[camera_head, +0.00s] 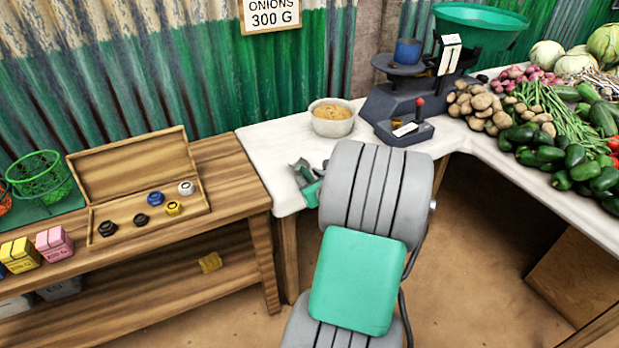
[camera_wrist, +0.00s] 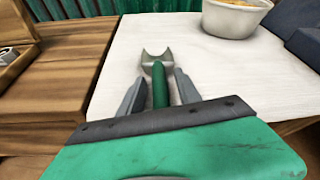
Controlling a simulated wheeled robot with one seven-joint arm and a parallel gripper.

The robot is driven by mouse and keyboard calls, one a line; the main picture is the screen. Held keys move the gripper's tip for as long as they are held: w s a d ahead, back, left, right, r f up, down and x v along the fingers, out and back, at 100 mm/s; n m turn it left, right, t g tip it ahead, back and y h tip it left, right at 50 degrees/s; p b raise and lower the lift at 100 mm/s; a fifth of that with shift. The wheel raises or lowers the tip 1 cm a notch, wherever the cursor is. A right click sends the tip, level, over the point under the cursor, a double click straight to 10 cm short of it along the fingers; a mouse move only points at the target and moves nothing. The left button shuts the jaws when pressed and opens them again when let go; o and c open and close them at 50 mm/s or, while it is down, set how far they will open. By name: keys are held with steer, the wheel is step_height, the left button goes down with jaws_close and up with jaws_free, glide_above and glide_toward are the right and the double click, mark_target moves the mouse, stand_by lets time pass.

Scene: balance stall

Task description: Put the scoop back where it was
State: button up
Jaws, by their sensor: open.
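The scoop (camera_wrist: 159,88) has a green handle and a grey metal, notched head. In the wrist view it lies on the white-topped counter (camera_wrist: 215,85), its head pointing away from me. My gripper (camera_wrist: 158,80) is open, with one grey finger on each side of the green handle. Gaps show between the fingers and the handle. The rear end of the handle is hidden by my gripper's body. In the head view my gripper (camera_head: 306,176) is at the counter's left front corner, partly hidden by my arm, and the scoop is hard to make out there.
A white bowl of yellowish food (camera_head: 332,122) stands behind my gripper. A dark balance scale (camera_head: 400,105) carries a blue cup (camera_head: 407,51) and a green pan (camera_head: 480,28). Vegetables fill the right counter. A wooden table (camera_head: 165,245) at left holds an open weight box (camera_head: 150,215).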

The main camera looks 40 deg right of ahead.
steer(key=shift+r, duration=0.15)
steer(key=p+v, duration=0.2)
steer(key=v, duration=1)
steer(key=w+a+f+n+g+y, duration=0.2)
steer(key=a+n+g+y, duration=0.1)
steer(key=a+n, duration=0.7)
steer(key=w+a+f+n+g+y, duration=0.2)
steer(key=w+a+n+y, duration=0.1)
steer(key=a+n, duration=0.6)
steer(key=s+a+r+n+g+h, duration=0.1)
steer(key=s+a+r+n+g, duration=0.2)
steer(key=a+n, duration=0.45)
steer(key=s+a+n+g, duration=0.2)
steer(key=s+a+n, duration=0.35)
steer(key=n, duration=0.55)
step_height(320, 180, up, 19)
steer(key=w+d+p, duration=0.1)
steer(key=p, duration=1.5)
steer(key=shift+w+r+t, duration=0.15)
steer(key=shift+w+t, duration=0.15)
